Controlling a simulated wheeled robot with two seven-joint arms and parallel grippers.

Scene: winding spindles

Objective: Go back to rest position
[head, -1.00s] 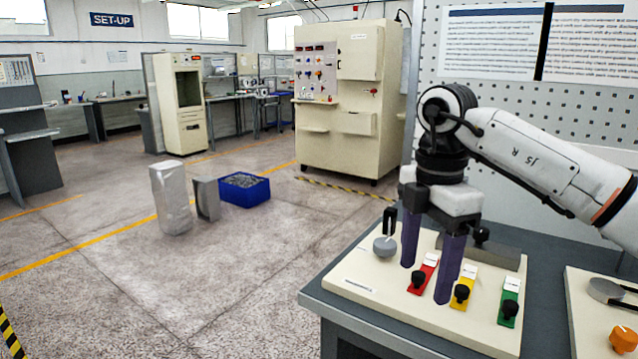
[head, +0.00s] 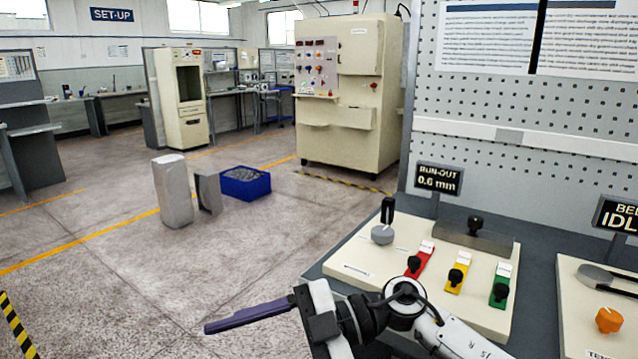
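My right gripper (head: 248,315) is at the bottom middle of the head view, on an arm that comes in from the lower right. Its purple fingers point left over the floor, apart from the table (head: 335,252). The fingers overlap from this angle, so the gap between them is hidden. No object shows at their tips. My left gripper is out of view. The cream control board (head: 385,268) on the table carries a grey knob with a black handle (head: 385,225) and red (head: 417,262), yellow (head: 457,275) and green (head: 501,286) strips with black knobs.
A sign reading RUN-OUT 0.6 mm (head: 438,180) stands behind the board. A second board with an orange knob (head: 608,320) is at the right. A pegboard (head: 500,110) backs the table. A blue bin (head: 246,186) and a pale block (head: 173,190) stand on the open floor.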

